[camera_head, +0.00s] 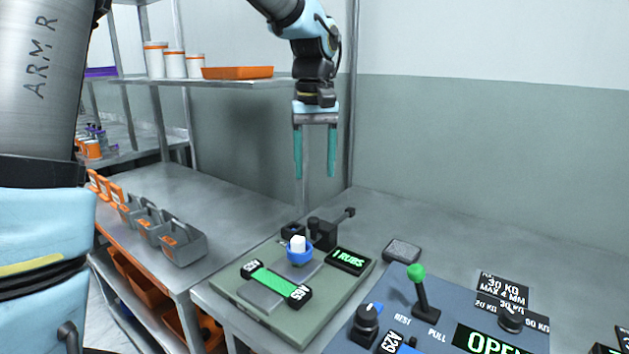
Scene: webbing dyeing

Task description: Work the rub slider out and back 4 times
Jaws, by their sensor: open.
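The rub tester is a green-grey base plate (228,314) on the bench, front centre. On it is the rub slider (299,253), a blue round cup with a white block on top, beside a small dark arm and bracket (323,233). A green webbing strip (275,283) with black labelled ends lies in front of the slider. A black display (350,261) right of it reads "1 RUBS" in green. My gripper (315,173) hangs above and behind the tester, teal fingers pointing down, open and empty, clear of the slider.
Grey bins (181,246) stand on the left bench. A shelf (190,81) holds white tubs and an orange tray.

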